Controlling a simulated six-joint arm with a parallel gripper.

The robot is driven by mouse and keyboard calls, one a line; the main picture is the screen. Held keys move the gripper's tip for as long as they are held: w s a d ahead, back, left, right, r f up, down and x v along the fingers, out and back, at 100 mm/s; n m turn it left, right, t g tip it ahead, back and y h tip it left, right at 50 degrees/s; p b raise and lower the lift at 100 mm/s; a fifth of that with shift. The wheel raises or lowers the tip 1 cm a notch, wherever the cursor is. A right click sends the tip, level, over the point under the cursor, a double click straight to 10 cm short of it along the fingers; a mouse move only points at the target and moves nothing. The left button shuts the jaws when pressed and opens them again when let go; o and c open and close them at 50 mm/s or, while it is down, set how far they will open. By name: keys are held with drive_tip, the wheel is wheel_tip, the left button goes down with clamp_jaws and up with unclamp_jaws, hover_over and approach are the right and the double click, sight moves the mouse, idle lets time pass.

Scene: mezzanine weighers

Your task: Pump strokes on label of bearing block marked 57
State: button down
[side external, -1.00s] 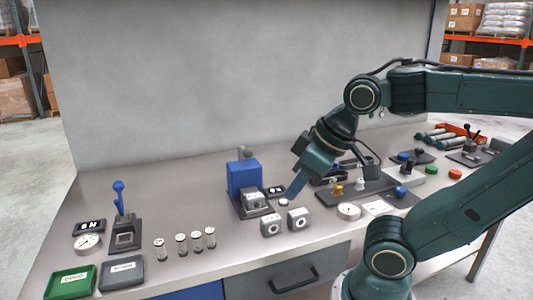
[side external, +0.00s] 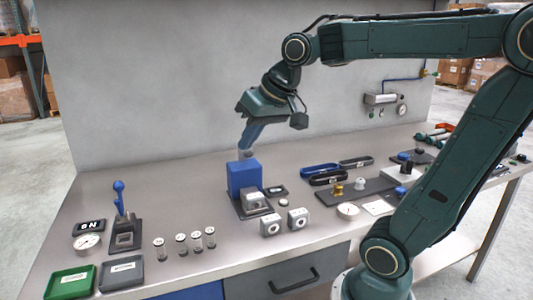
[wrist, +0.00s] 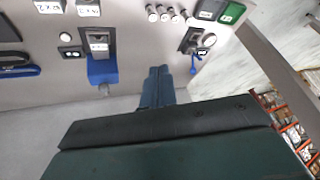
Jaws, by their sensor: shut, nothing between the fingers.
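My gripper (side external: 246,147) is shut and empty, its fingers pointing down near the top of the blue press-like unit (side external: 244,175); I cannot tell if they touch. In the wrist view the shut fingers (wrist: 159,70) appear beside that blue unit (wrist: 102,72). A bearing block (side external: 254,199) sits on the unit's dark base. Two more bearing blocks, one on the left (side external: 270,225) and one on the right (side external: 298,218), stand in front. Their markings are too small to read. A blue-handled lever device (side external: 122,230) stands at the left; its handle (wrist: 195,64) also shows in the wrist view.
A small dark display (side external: 275,190) lies beside the blue unit. Near the lever are a display (side external: 89,226), a gauge (side external: 87,243), a green tray (side external: 70,283) and a dark tray (side external: 122,272). Several small cylinders (side external: 181,244) stand between. Looped belts (side external: 320,168) lie to the right.

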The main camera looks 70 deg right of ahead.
drive_tip(key=w+d+m, duration=0.2)
drive_tip(key=w+d, duration=0.2)
drive_tip(key=d, duration=0.4)
drive_tip(key=w+d+m+t, duration=0.1)
drive_tip(key=w+d+m, duration=0.2)
drive_tip(key=d, duration=0.6)
drive_tip(key=w+d+m, duration=0.2)
drive_tip(key=w+d, duration=0.4)
drive_tip(key=d, duration=0.2)
drive_tip(key=shift+w+d+f, duration=0.4)
drive_tip(key=shift+f, duration=0.15)
drive_tip(key=shift+s+a+f, duration=0.2)
drive_tip(key=shift+f, duration=1.2)
drive_tip(key=shift+s+a+f, duration=0.2)
drive_tip(key=shift+f, duration=1.2)
drive_tip(key=shift+s+a+f, duration=0.2)
drive_tip(key=shift+f, duration=1.2)
